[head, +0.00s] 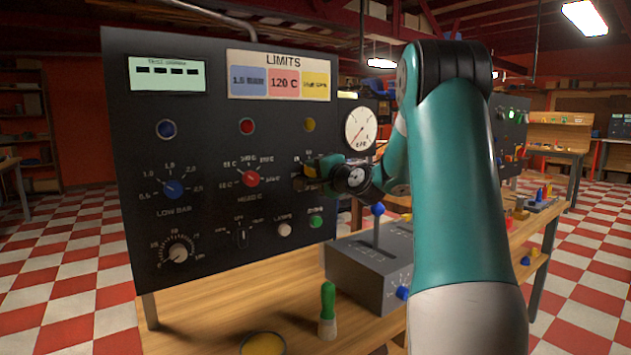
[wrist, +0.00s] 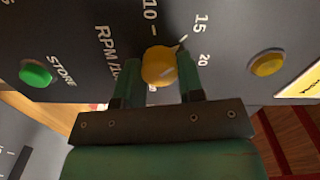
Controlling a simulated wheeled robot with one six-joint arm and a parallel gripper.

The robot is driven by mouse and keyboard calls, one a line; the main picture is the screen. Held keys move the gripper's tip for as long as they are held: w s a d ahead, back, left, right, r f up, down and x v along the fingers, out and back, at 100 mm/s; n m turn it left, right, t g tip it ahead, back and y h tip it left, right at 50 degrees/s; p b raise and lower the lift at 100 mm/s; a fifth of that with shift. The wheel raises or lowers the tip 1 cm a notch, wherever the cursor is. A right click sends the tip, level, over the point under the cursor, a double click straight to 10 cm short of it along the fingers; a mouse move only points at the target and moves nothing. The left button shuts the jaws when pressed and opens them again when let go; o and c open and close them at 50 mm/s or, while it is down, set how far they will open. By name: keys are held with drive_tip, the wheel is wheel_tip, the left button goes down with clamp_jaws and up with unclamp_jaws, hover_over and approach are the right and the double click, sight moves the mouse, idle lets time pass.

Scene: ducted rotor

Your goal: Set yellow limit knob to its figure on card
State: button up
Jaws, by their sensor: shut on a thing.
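The yellow limit knob (wrist: 159,66) sits between the two green fingers of my gripper (wrist: 160,82) in the wrist view, and the gripper is shut on it. Dial figures 10, 15 and 20 show around the knob, with RPM lettering beside it. I cannot tell exactly where its pointer stands. In the head view my gripper (head: 316,172) is at the right part of the dark panel (head: 215,215) and hides the knob. The LIMITS card (head: 278,62) at the panel's top has blue, red and yellow fields; the yellow field's figure is too blurred to read.
A blue knob (head: 172,188) and a red knob (head: 251,179) are to the left on the panel. A green STORE button (wrist: 36,72) and a yellow lamp (wrist: 266,64) flank the knob. A grey lever box (head: 368,268) and a green-topped peg (head: 327,310) stand on the bench.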

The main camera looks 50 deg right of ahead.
drive_tip(key=shift+n+b, duration=0.3)
drive_tip(key=shift+n, duration=0.2)
drive_tip(key=o, duration=0.9)
drive_tip(key=b+v, duration=0.3)
drive_tip(key=v, duration=1.4)
drive_tip(key=shift+s+b, duration=0.2)
drive_tip(key=shift+b, duration=0.15)
